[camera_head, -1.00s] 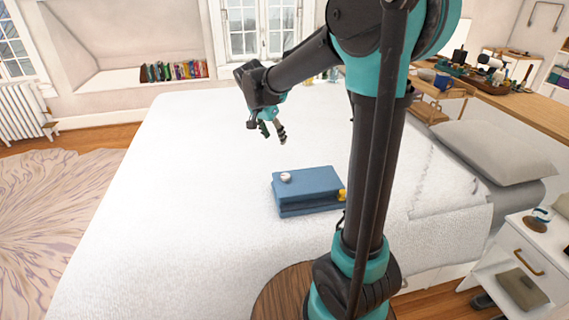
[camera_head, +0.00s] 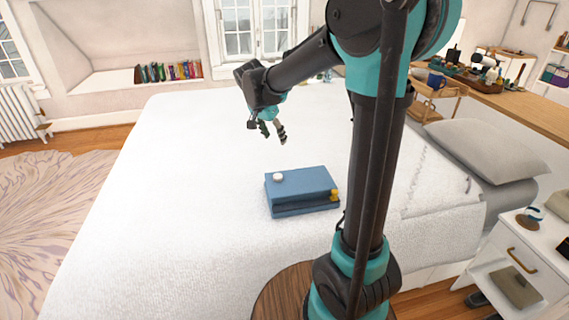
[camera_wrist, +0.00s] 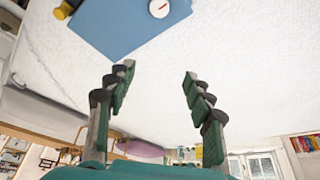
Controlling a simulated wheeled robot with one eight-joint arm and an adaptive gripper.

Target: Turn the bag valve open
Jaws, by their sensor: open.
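A blue bag (camera_head: 304,187), box-like in shape, lies on the white bed. A small round white valve (camera_head: 278,177) sits on its top near the left corner. A yellow part (camera_head: 334,194) shows at its right end. My gripper (camera_head: 272,132) is above the bed, beyond the bag and apart from it. In the wrist view my gripper (camera_wrist: 158,72) has its fingers spread, with nothing between them. The blue bag (camera_wrist: 115,22), the white valve (camera_wrist: 158,8) with a small red mark, and the yellow part (camera_wrist: 65,8) show at the top edge there.
The white bed (camera_head: 190,210) is clear around the bag. A grey pillow (camera_head: 488,150) lies at its right. A white nightstand (camera_head: 515,265) stands at the lower right. A wooden desk (camera_head: 520,105) with several objects is at the back right.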

